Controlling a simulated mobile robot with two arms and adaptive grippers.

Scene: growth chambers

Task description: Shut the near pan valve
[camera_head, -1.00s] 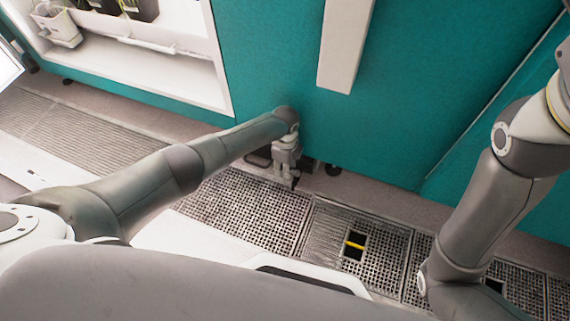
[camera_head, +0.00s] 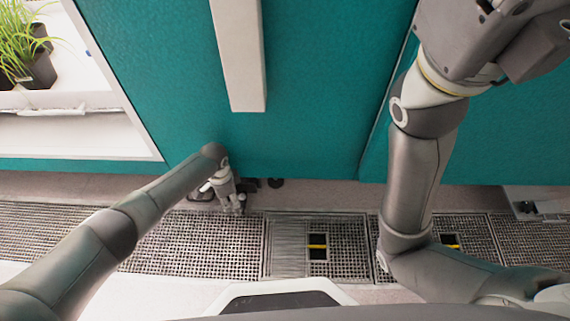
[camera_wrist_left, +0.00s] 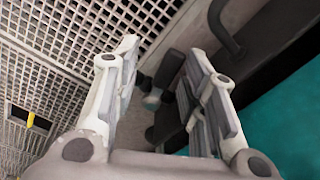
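I take these for valve handles; which one is the near pan valve I cannot tell. A yellow handle also shows at the left edge of the left wrist view (camera_wrist_left: 30,118). My left gripper (camera_head: 238,207) is low near the teal cabinet's foot, left of the centre handle and apart from it. In the left wrist view its fingers (camera_wrist_left: 160,58) are spread with nothing held. My right gripper's fingers are out of frame.
The teal cabinet front (camera_head: 320,110) with a pale vertical bar (camera_head: 238,55) stands ahead. Dark foot-like parts (camera_head: 275,183) sit under it beside my left gripper. A plant shelf (camera_head: 60,135) is at left. The grating (camera_head: 190,245) around the centre opening is clear.

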